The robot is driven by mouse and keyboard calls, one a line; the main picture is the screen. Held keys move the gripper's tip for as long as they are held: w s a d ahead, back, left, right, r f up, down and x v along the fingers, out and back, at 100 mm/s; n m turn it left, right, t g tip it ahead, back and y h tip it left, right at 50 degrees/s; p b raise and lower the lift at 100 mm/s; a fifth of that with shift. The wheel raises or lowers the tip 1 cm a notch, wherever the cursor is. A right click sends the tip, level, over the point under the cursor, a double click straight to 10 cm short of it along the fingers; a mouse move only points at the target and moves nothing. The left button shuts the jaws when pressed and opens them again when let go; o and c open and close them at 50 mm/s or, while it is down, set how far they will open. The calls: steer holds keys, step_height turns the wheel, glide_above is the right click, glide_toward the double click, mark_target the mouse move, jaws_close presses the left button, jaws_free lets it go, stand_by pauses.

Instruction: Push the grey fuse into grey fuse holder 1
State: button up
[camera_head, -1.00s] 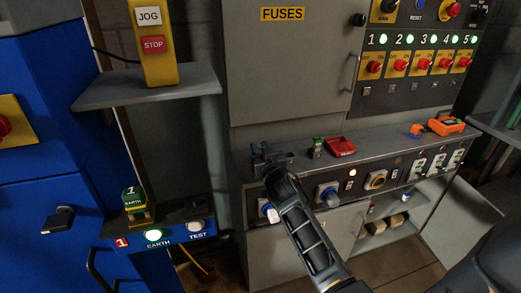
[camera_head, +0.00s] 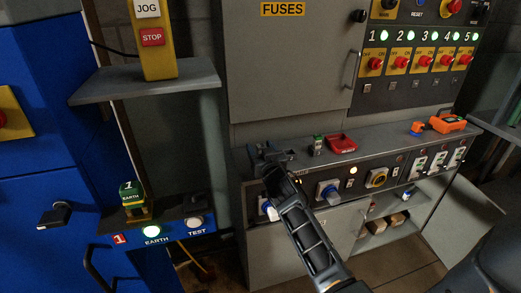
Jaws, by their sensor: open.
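My gripper (camera_head: 266,153) is open at the left end of the grey ledge (camera_head: 380,136), with my arm reaching up to it from below. I cannot make out a grey fuse; the ledge around the fingers is dark and partly covered by the gripper. Grey fuse holder 1 cannot be made out either. The grey cabinet labelled FUSES (camera_head: 285,60) stands above the ledge with its door shut. A small green and pale block (camera_head: 318,145) stands on the ledge, right of my gripper and apart from it.
A red tray (camera_head: 341,143) and an orange device (camera_head: 447,123) rest farther right on the ledge. Knobs and blue sockets line the panel below. A grey shelf (camera_head: 150,80) juts out at left, above a green EARTH piece (camera_head: 134,195). A lower cabinet door (camera_head: 462,215) hangs open at right.

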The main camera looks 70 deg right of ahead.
steer(key=shift+s+a, duration=0.1)
steer(key=shift+s+a+f, duration=0.15)
steer(key=shift+s+a, duration=0.1)
steer(key=shift+a, duration=0.05)
steer(key=b+v, duration=0.2)
steer(key=v, duration=0.4)
steer(key=shift+s+a+b, duration=0.15)
steer(key=shift+b, duration=0.2)
steer(key=shift+s+a, duration=0.1)
steer(key=shift+a, duration=0.05)
